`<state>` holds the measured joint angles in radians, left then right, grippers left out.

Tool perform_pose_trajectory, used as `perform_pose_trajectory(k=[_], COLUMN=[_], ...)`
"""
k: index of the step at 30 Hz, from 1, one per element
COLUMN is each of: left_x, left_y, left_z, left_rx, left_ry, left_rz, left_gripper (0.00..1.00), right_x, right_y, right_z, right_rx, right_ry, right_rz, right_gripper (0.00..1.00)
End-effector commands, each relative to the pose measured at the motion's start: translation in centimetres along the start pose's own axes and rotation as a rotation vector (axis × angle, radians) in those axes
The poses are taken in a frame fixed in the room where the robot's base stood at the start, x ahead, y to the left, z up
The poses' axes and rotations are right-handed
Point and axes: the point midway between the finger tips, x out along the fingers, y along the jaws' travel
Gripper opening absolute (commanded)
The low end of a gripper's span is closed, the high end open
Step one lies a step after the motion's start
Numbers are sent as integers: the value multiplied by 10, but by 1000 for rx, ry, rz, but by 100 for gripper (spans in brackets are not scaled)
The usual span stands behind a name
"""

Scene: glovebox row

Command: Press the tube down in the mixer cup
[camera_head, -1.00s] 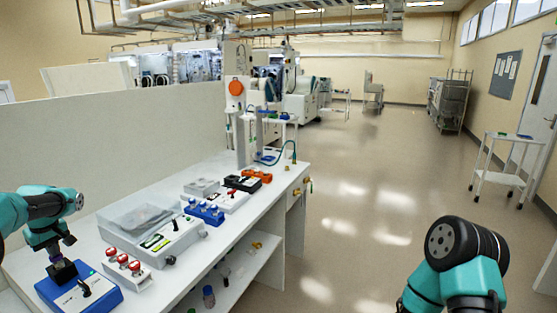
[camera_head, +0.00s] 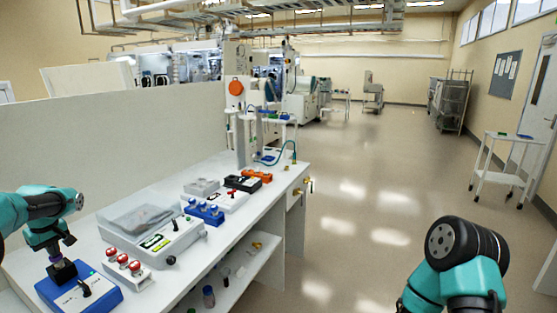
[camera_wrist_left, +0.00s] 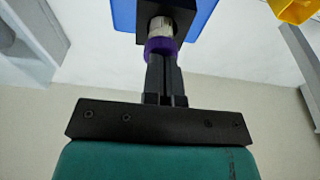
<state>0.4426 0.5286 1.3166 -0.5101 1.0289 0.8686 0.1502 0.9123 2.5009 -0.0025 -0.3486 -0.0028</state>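The blue mixer (camera_head: 108,296) stands at the front left of the bench, with a black cup (camera_head: 62,270) on top. In the left wrist view the purple-capped tube (camera_wrist_left: 160,30) stands in the black cup (camera_wrist_left: 180,8). Its pale body shows between the cap and the cup. My left gripper (camera_head: 66,242) is directly above the cup. Its black fingers (camera_wrist_left: 163,62) are together, with the tips at the purple cap and apparently touching it. The tube's lower end is hidden in the cup. My right arm shows at lower right, but its gripper is out of view.
A yellow thing (camera_wrist_left: 295,10) shows at the wrist view's top right.

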Motion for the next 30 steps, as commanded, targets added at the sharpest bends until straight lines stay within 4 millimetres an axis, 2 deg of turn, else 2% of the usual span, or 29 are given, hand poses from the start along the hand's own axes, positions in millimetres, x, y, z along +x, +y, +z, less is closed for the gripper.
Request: perform_pose_trajectory(k=[30], left_x=[-58], left_y=[0], left_z=[-12], left_rx=[-1], left_ry=[1], left_rz=[1], left_gripper=[0], right_x=[0], right_y=[0], right_z=[0], right_rx=[0], right_ry=[0], right_rz=[0], right_gripper=[43])
